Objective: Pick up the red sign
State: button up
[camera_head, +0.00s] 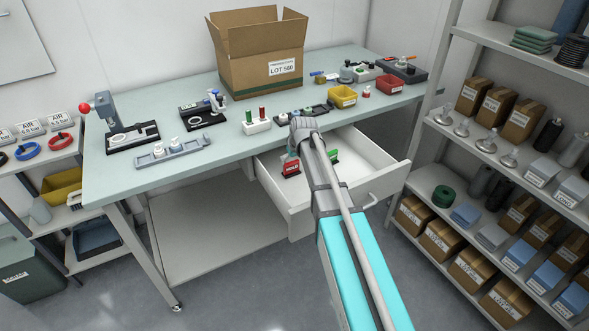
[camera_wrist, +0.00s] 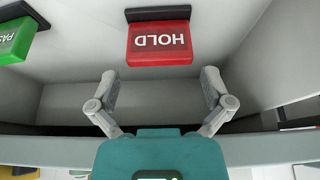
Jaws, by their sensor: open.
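The red sign (camera_head: 291,168) stands in the open white drawer, on a black base. In the wrist view the red sign (camera_wrist: 159,42) reads HOLD and appears upside down, ahead of my fingertips and roughly centred between them. My gripper (camera_wrist: 158,76) is open and empty, with a gap between it and the sign. In the head view my arm hides most of my gripper. A green sign (camera_head: 334,155) stands in the same drawer, to the right of the red one, and shows at the upper left of the wrist view (camera_wrist: 16,40).
The drawer (camera_head: 366,198) is pulled out under the workbench (camera_head: 215,160), and its walls surround the signs. Loaded shelves (camera_head: 480,140) are at the right.

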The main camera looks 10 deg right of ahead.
aim_at(292, 162)
jog(key=shift+b+x, duration=2.35)
jog(key=shift+x, duration=0.25)
jog(key=c, duration=0.8)
jog(key=shift+d+r, duration=0.1)
jog(key=shift+r, duration=0.1)
jog(key=shift+s+d+r+p, duration=0.15)
jog(key=shift+r+p, duration=0.25)
jog(key=shift+p, duration=0.2)
notch_tip(292, 162, up, 6)
jog(key=p, duration=0.6)
jog(key=shift+r, duration=0.1)
jog(key=s+d, duration=0.4)
jog(key=d, duration=0.1)
jog(key=s+d, duration=0.4)
jog(key=d, duration=0.1)
jog(key=s+d, duration=0.4)
jog(key=d, duration=0.1)
jog(key=shift+d, duration=0.15)
